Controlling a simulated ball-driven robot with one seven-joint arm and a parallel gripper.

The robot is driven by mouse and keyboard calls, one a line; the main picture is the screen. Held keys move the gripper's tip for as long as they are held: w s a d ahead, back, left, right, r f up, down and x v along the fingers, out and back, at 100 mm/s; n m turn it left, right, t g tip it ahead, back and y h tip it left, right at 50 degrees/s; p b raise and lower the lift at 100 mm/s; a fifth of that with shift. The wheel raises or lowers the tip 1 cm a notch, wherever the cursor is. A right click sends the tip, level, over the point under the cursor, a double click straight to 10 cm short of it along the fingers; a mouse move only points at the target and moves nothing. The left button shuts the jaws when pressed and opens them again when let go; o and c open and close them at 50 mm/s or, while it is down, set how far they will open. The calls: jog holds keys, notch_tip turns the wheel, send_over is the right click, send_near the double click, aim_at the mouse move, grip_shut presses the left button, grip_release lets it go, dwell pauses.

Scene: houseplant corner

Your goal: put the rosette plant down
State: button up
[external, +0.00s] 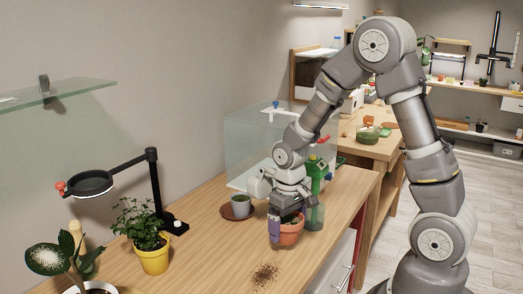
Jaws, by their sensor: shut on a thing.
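The rosette plant is in a terracotta pot (291,233) over the right part of the wooden table. Its leaves are mostly hidden behind my gripper (283,222), with only a little green showing at the rim. My gripper points down and is shut on the pot, with one purple finger in front of its left side. The pot looks upright. I cannot tell whether its base touches the tabletop.
Spilled soil (265,274) lies in front. A yellow-potted plant (152,258), a lamp (90,183) and a glass tank (245,146) also stand here. Bare wood lies left of the soil.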

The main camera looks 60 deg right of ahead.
jog(key=w, duration=0.2)
jog(key=shift+w+d+f, duration=0.15)
jog(key=shift+w+d, duration=0.05)
jog(key=shift+w, duration=0.15)
notch_tip(320, 180, down, 4)
jog(key=b, duration=0.2)
jog(key=shift+w+b, duration=0.1)
jog(key=shift+b, duration=0.2)
jog(key=shift+r, duration=0.3)
jog(key=shift+f, duration=0.15)
jog(key=o, duration=0.9)
jog(key=shift+o, duration=0.2)
